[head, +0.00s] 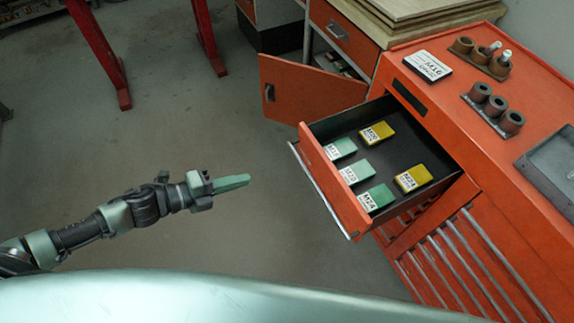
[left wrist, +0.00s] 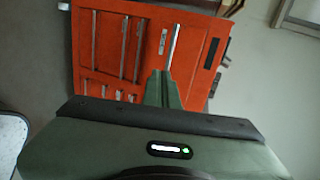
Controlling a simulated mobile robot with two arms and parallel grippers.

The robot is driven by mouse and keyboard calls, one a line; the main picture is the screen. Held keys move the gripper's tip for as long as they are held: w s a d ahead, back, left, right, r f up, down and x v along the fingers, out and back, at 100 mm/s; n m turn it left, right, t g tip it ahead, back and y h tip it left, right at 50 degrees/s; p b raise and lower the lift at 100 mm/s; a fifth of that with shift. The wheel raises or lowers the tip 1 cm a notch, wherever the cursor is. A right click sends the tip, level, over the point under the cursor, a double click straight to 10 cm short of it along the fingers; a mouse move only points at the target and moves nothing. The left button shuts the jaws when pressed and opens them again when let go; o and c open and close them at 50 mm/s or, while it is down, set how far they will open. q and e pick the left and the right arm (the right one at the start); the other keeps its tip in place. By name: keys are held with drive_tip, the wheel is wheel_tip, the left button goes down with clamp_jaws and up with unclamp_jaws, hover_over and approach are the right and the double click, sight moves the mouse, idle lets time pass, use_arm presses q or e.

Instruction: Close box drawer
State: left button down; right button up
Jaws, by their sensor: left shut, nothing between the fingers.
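An orange tool cabinet (head: 505,215) stands at the right of the head view. Its top drawer (head: 335,190) is pulled out, with a black inside and a pale edge strip along its front. Several small green and yellow boxes lie in the drawer. My left gripper (head: 233,182) is shut and empty, left of the drawer front and apart from it. In the left wrist view the shut green fingers (left wrist: 161,90) show in front of the orange cabinet (left wrist: 110,50), which appears turned on its side. My right gripper is not in view.
An orange cupboard door (head: 310,92) hangs open behind the drawer. A label card (head: 428,65), brown cup holders (head: 490,105) and a grey tray (head: 552,165) are on the cabinet top. Red legs (head: 100,55) stand at the back left. The floor between gripper and drawer is clear.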

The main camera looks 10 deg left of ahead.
use_arm(q)
drive_tip(key=d+r+p+x, duration=0.1)
drive_tip(key=r+p+x, duration=0.1)
drive_tip(key=x, duration=1.2)
drive_tip(key=shift+s+p, duration=0.15)
drive_tip(key=shift+p, duration=0.7)
